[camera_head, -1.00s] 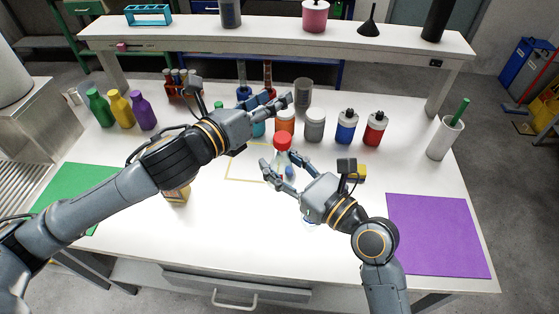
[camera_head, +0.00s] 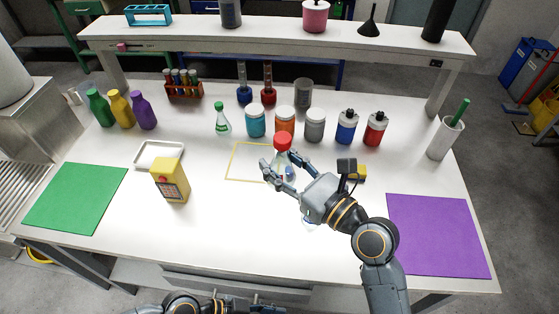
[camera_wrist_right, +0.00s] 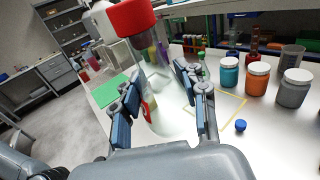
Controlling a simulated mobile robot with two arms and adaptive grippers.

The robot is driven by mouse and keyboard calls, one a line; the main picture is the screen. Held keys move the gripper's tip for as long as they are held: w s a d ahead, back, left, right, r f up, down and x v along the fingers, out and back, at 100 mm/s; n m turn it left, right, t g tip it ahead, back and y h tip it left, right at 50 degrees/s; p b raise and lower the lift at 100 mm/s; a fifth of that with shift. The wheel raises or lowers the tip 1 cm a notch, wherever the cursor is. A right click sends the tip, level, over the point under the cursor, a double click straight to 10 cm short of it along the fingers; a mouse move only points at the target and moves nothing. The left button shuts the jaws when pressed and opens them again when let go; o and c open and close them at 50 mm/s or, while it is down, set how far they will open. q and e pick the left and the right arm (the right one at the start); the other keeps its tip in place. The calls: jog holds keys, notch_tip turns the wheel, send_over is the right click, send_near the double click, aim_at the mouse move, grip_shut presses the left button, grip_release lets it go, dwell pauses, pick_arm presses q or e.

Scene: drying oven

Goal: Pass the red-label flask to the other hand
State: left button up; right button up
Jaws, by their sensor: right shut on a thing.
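The red-label flask (camera_head: 282,156) is clear with a red cap, and stands roughly upright in my right gripper (camera_head: 279,168) near the middle of the table. The right gripper is shut on it. In the right wrist view the flask (camera_wrist_right: 152,75) sits between the blue-padded fingers of the gripper (camera_wrist_right: 160,88), and a bit of red label shows low on it. Whether its base touches the table I cannot tell. My left gripper (camera_head: 248,307) is at the bottom edge of the head view, away from the flask, partly cut off. Its opening is unclear.
A yellow outlined square (camera_head: 232,165) lies under and beside the flask. Jars, including an orange one (camera_head: 285,121), stand behind. Green (camera_head: 75,198) and purple (camera_head: 438,235) mats flank the clear table front.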

pick_arm(q)
jog(key=s+f+n+g+h, duration=0.1)
jog(key=s+f+n, duration=0.3)
jog(key=s+n, duration=1)
jog(key=w+a+f+m+t+y, duration=0.15)
jog(key=w+a+f+y, duration=0.3)
jog(key=a+f, duration=0.5)
jog(key=w+a+f+m+t+y, duration=0.15)
jog(key=w+a+f+y, duration=0.35)
jog(key=f, duration=0.8)
jog(key=s+a+f+m+g+y, duration=0.1)
jog(key=s+a+f+y, duration=0.2)
jog(key=s+a+f, duration=0.4)
notch_tip(320, 180, down, 2)
jog(key=s, duration=0.2)
jog(key=shift+s+g, duration=0.3)
jog(key=shift+f, duration=0.1)
